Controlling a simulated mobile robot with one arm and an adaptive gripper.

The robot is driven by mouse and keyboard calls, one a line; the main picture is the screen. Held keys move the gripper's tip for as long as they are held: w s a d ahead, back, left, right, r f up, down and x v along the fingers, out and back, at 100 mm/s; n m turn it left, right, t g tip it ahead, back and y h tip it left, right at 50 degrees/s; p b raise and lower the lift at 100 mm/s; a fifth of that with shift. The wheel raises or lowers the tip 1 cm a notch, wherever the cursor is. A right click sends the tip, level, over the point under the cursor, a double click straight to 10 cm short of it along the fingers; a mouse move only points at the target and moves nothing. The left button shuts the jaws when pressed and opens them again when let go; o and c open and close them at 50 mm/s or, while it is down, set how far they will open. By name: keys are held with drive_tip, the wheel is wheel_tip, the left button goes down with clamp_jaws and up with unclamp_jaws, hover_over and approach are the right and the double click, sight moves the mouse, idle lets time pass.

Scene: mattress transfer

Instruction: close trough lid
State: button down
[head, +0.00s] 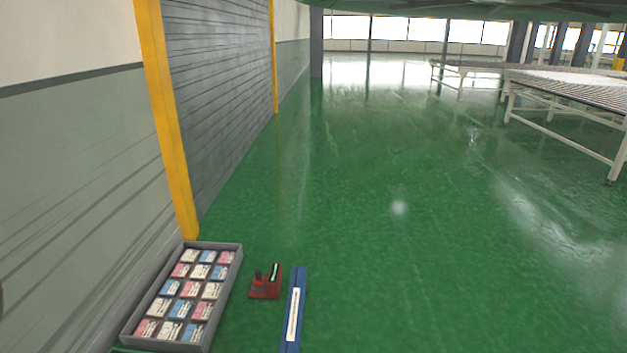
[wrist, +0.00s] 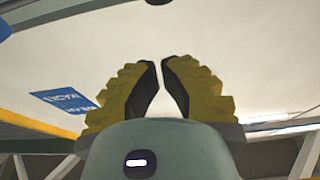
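I cannot make out a trough or its lid in either view. My gripper (wrist: 158,61) shows in the wrist view, with yellow ridged fingers and black inner pads. Its tips are close together with a narrow gap between them, and nothing shows in that gap. The fingers point up the picture against a pale surface. I cannot tell from this whether the gripper is fully shut. My gripper is not recognisable in the head view.
A grey tray (head: 239,258) of small boxes lies by the left wall. A small red device (head: 265,284) and a blue bar (head: 296,300) with a white label lie beside it. A roller conveyor (head: 575,88) stands right. The green floor (head: 400,150) between is clear.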

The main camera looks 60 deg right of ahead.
drive_tip(key=v, duration=0.7)
drive_tip(key=shift+f+b, duration=0.4)
drive_tip(key=shift+b, duration=0.05)
drive_tip(key=shift+s+r, duration=0.1)
drive_tip(key=shift+s, duration=0.05)
